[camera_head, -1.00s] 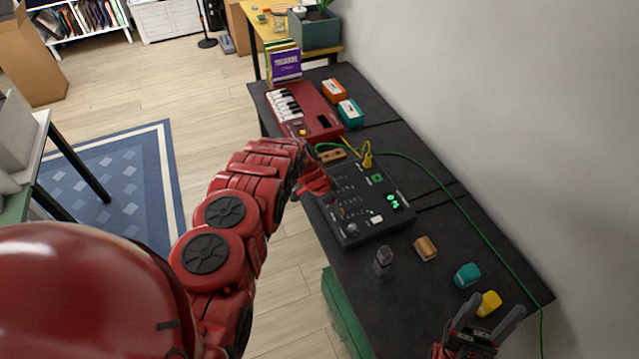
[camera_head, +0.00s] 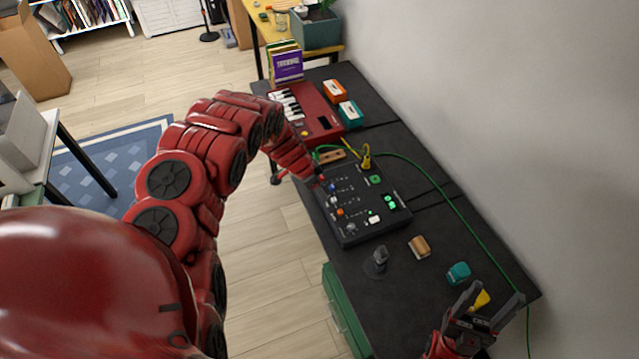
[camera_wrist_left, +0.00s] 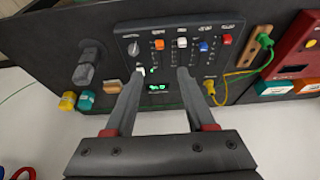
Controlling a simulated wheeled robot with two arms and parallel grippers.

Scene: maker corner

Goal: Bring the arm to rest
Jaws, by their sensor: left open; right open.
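My left arm comes in from the left of the head view and bends down to the left edge of the black mixer panel (camera_head: 365,222). My left gripper shows in the left wrist view (camera_wrist_left: 161,74). It is open and empty, with its fingers in front of the mixer panel (camera_wrist_left: 215,58); whether they touch it I cannot tell. In the head view its fingers are hard to make out. My right gripper (camera_head: 496,297) is open at the lower right, over the near end of the dark table (camera_head: 400,290), with a yellow block (camera_head: 480,300) partly hidden behind it.
A red keyboard (camera_head: 318,122) lies beyond the mixer, with a purple book (camera_head: 288,66) behind it. A grey upright piece (camera_head: 380,258), a tan block (camera_head: 419,246) and a teal block (camera_head: 458,273) stand nearer. A green cable (camera_head: 450,200) runs along the wall side.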

